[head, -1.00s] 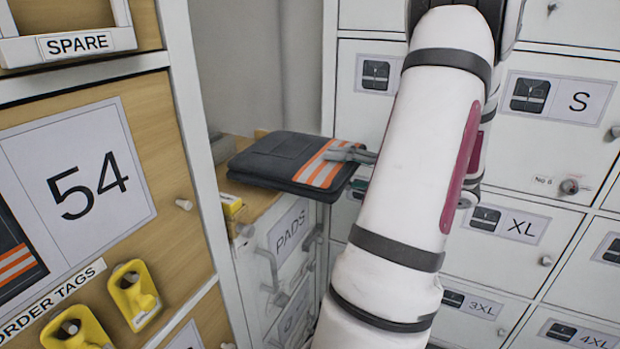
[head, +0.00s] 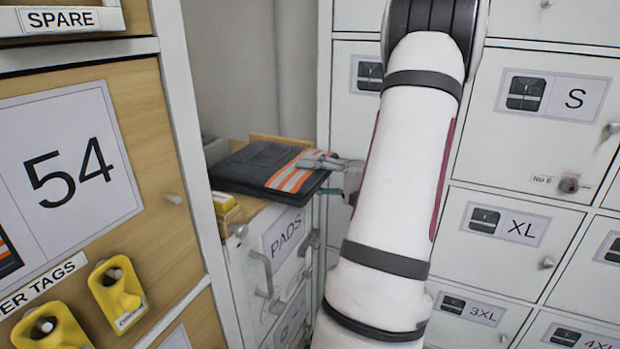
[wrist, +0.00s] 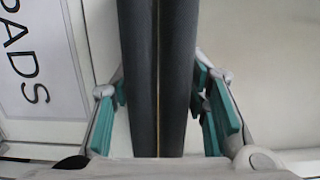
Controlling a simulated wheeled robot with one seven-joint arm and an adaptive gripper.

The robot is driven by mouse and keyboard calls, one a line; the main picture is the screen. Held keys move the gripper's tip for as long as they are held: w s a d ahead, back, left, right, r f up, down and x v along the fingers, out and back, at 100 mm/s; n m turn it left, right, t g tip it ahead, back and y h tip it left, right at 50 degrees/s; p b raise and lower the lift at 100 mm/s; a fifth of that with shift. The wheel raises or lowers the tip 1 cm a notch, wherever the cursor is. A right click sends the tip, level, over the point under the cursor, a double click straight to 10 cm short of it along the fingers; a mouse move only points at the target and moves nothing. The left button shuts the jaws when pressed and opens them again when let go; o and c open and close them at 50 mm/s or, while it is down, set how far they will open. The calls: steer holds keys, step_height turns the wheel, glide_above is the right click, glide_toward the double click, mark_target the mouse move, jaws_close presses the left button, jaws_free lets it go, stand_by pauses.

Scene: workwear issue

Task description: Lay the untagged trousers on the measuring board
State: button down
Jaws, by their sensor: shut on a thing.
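The folded dark grey trousers (head: 250,165) with orange and silver bands lie flat over the top of the PADS cabinet in the head view. I see no tag on the part that shows. My gripper (head: 322,170) is shut on their right-hand edge, with one finger over the top. In the wrist view the trousers (wrist: 158,70) show edge-on as two dark layers between the teal finger pads. Whether they touch the surface below is unclear. I cannot pick out the measuring board for certain; a wooden surface with a raised back strip (head: 282,140) shows around the trousers.
The cabinet with the PADS label (head: 285,234) has protruding handles. White lockers (head: 530,190) fill the right.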

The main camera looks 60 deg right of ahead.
steer(key=c, duration=0.9)
jaws_free()
steer(key=shift+c, duration=0.2)
steer(key=shift+s+r, duration=0.1)
steer(key=shift+s, duration=0.1)
steer(key=p+v, duration=0.2)
steer(key=v, duration=0.9)
steer(key=shift+s, duration=0.25)
steer(key=shift+d, duration=0.1)
